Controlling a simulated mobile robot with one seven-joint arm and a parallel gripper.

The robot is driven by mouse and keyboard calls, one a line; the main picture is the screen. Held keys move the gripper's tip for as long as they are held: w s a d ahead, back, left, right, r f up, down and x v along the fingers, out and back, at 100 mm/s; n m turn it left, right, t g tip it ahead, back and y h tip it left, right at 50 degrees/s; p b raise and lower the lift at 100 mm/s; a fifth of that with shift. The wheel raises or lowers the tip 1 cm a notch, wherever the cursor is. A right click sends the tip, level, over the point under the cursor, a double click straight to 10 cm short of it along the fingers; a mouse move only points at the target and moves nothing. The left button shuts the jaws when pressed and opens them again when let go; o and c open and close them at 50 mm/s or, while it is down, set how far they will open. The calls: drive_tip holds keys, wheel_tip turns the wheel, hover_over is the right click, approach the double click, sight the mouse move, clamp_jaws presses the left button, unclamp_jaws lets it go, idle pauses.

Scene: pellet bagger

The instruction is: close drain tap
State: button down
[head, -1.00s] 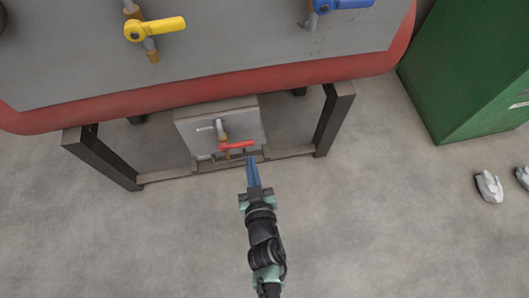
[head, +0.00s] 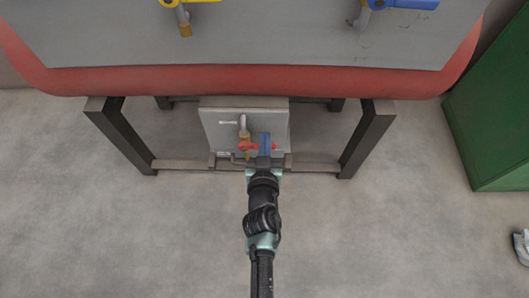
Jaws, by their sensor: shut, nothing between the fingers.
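The drain tap with a red lever handle (head: 247,146) sits on a grey panel (head: 217,124) low under the machine. Its metal pipe (head: 243,124) rises above the lever. The lever lies roughly level, pointing right, across the pipe. My gripper (head: 265,139), with blue fingers, is shut and empty. It overlaps the right part of the lever in the head view and hides some of it. A bit of red shows just right of the fingers. I cannot tell whether the fingers touch the lever.
A grey machine with a red lower rim (head: 240,82) overhangs the panel. Dark frame legs (head: 122,138) stand on both sides. A yellow tap (head: 185,18) and a blue tap (head: 400,4) are higher up. A green cabinet (head: 490,120) stands at right. The front floor is clear.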

drive_tip(key=shift+s+f+b, duration=0.1)
drive_tip(key=shift+f+b, duration=0.8)
drive_tip(key=shift+f, duration=0.7)
drive_tip(key=shift+d+f+b, duration=0.2)
drive_tip(key=shift+f+b, duration=0.5)
drive_tip(key=shift+f, duration=0.1)
drive_tip(key=s+r+p, duration=0.6)
drive_tip(key=s+r, duration=0.1)
drive_tip(key=s, duration=0.2)
drive_tip(key=shift+s+p, duration=0.3)
drive_tip(key=shift+p, duration=0.05)
drive_tip(key=shift+w+r, duration=0.1)
drive_tip(key=shift+r, duration=0.05)
